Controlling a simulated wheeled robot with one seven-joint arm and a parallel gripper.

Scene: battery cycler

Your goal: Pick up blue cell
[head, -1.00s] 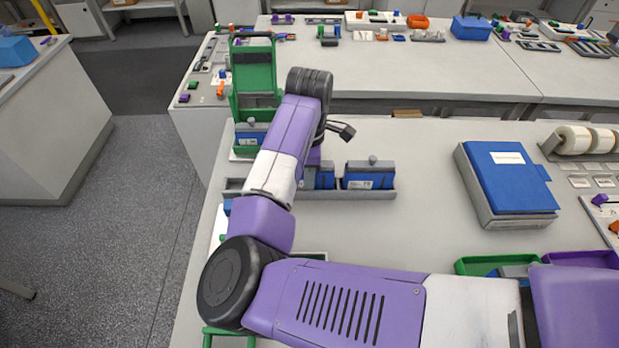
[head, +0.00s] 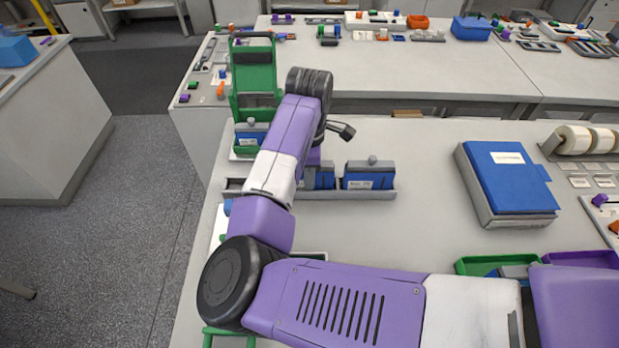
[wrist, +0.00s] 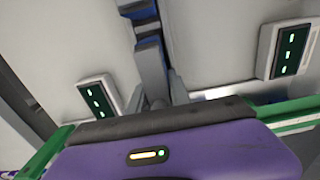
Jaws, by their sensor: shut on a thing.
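A blue cell (head: 325,178) stands in a long grey tray (head: 345,195) on the near bench, partly hidden by my forearm. A second blue cell (head: 368,180) with a grey knob stands to its right in the same tray. My gripper (head: 313,160) is down at the first cell, shut on it; its fingertips are mostly hidden behind my arm. The wrist view shows narrow blue and grey parts (wrist: 150,45) beyond a purple housing with a small lit indicator; the grip itself is unclear there.
A green stand (head: 253,75) with another blue cell (head: 250,137) at its base rises behind left. A blue binder (head: 507,175) lies to the right, with white rolls (head: 573,140) beyond. Green and purple bins (head: 490,264) sit at front right. Bench between tray and binder is clear.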

